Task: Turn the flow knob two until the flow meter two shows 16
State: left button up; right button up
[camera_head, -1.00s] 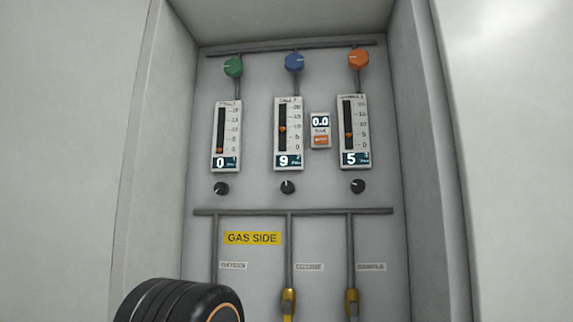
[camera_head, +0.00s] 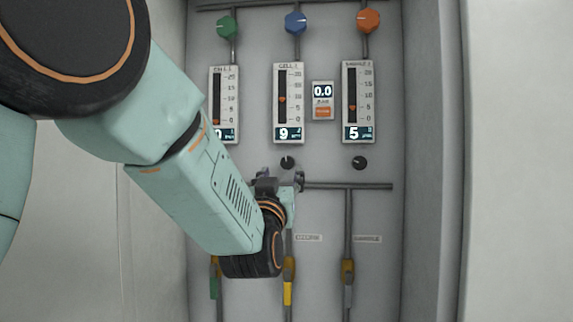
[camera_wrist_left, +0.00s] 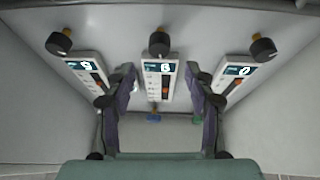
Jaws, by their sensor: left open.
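Flow meter two (camera_head: 289,103) is the middle of three white meters and shows 9 in the head view. Flow knob two (camera_head: 288,162) is the small black knob below it. My left gripper (camera_head: 281,181) is open, its fingers just below this knob in the head view. In the left wrist view, where the panel appears upside down, the open fingers (camera_wrist_left: 161,75) frame the middle meter (camera_wrist_left: 158,80). The middle black knob (camera_wrist_left: 158,43) lies beyond the fingertips, between their lines, apparently not gripped. My right gripper is out of view.
The right meter (camera_head: 357,103) shows 5, with a black knob (camera_head: 359,162) below. My left arm partly covers the left meter (camera_head: 224,101) and hides its knob. Green, blue (camera_head: 295,22) and orange knobs sit above. Recess walls (camera_head: 432,150) flank the panel.

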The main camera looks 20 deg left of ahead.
aim_at(286, 163)
pick_arm(q)
jog(key=p+x, duration=0.3)
jog(key=x, duration=0.4)
jog(key=shift+w+a+f, duration=0.1)
jog(key=shift+w+f, duration=0.05)
jog(key=shift+w, duration=0.35)
jog(key=shift+c, duration=0.4)
jog(key=shift+s, duration=0.25)
jog(key=c, duration=0.4)
grip_shut()
